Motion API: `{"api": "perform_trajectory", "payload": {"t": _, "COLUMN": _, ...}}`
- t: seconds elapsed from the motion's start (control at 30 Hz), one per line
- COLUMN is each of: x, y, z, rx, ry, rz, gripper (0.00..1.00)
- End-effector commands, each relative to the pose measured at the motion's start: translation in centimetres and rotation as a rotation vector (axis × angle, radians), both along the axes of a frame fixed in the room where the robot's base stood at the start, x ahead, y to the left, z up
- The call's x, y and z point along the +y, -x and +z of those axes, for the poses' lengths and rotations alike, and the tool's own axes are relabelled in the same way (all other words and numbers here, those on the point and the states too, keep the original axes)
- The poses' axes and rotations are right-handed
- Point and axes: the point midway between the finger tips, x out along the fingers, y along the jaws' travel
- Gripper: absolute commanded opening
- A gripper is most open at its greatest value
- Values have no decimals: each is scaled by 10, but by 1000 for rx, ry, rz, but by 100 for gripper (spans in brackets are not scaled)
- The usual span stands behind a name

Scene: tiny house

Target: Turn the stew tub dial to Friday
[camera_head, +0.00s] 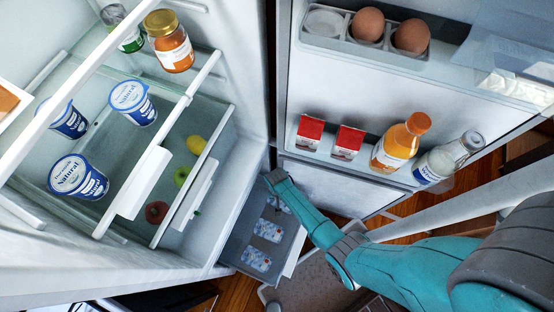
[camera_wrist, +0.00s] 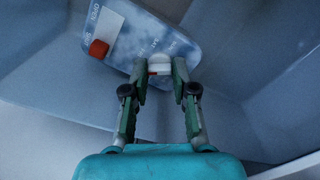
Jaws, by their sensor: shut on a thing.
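In the wrist view, a blue-grey tub lid (camera_wrist: 122,35) lies tilted below my gripper (camera_wrist: 160,68). A white round dial (camera_wrist: 159,62) with a small red mark sits on the lid between my fingertips. My gripper is shut on this dial. In the head view, tubs lie in a row in the open bottom drawer, including a middle tub (camera_head: 268,230) and a near tub (camera_head: 257,260). My arm hides part of the farthest one.
A red block-like piece (camera_wrist: 98,49) sits at the lid's left end. The open drawer (camera_head: 236,240) has walls close around my gripper. The fridge door (camera_head: 350,190) stands open at right, holding eggs, red cartons and bottles. Yogurt cups and fruit sit inside the fridge at left.

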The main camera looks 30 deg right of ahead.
Motion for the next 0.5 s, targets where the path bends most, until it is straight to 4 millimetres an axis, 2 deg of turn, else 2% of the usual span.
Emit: {"api": "perform_trajectory", "payload": {"t": 0.5, "x": 0, "y": 0, "z": 0, "rx": 0, "ry": 0, "rz": -431, "gripper": 0}}
